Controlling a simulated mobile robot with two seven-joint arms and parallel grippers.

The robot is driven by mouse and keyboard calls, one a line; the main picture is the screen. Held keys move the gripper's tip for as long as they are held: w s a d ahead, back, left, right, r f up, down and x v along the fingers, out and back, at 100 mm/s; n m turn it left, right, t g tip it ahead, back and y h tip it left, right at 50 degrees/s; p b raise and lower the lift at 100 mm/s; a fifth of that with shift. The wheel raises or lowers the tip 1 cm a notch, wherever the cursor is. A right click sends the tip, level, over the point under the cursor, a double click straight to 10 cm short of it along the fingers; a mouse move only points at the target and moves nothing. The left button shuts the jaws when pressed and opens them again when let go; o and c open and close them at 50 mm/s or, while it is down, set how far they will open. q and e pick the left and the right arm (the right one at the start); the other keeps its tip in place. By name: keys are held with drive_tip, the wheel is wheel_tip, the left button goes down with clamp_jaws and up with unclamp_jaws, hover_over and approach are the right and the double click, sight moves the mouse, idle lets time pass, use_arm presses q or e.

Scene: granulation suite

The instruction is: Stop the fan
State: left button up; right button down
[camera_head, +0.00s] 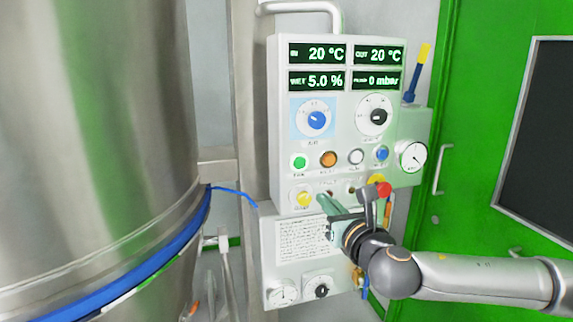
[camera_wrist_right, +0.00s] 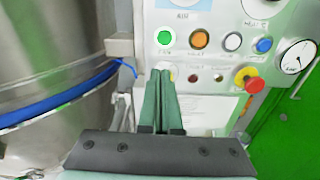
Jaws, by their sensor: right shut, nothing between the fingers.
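The control panel (camera_head: 335,115) stands upright in front of me. It has a row of green (camera_head: 299,162), orange (camera_head: 328,159), white (camera_head: 356,156) and blue (camera_head: 382,153) buttons. Below the green button is a yellow knob (camera_head: 303,199), mostly hidden by my fingers in the right wrist view. A red mushroom button (camera_head: 383,189) sits on a yellow base at the lower right; it also shows in the right wrist view (camera_wrist_right: 255,85). My right gripper (camera_head: 323,200) is shut and empty, its green fingertips close beside the yellow knob. I cannot tell whether they touch. My left gripper is out of view.
Displays (camera_head: 318,54) read 20 °C, 20 °C, 5.0 % and 0 mbar. A blue dial (camera_head: 317,120) and a black dial (camera_head: 378,116) sit above the buttons. A gauge (camera_head: 412,155) sticks out at right. A steel vessel (camera_head: 100,130) fills the left.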

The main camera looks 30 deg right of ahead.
sight(301, 164)
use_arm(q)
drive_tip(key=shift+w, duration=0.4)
use_arm(e)
drive_tip(key=shift+w+d+r, duration=0.25)
drive_tip(key=shift+d+r, duration=0.15)
drive_tip(key=shift+r, duration=0.2)
use_arm(q)
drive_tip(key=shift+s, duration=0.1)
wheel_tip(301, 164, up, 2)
drive_tip(key=shift+p, duration=1.05)
use_arm(e)
drive_tip(key=x, duration=1.4)
drive_tip(key=shift+d, duration=0.1)
drive_tip(key=shift+r, duration=0.1)
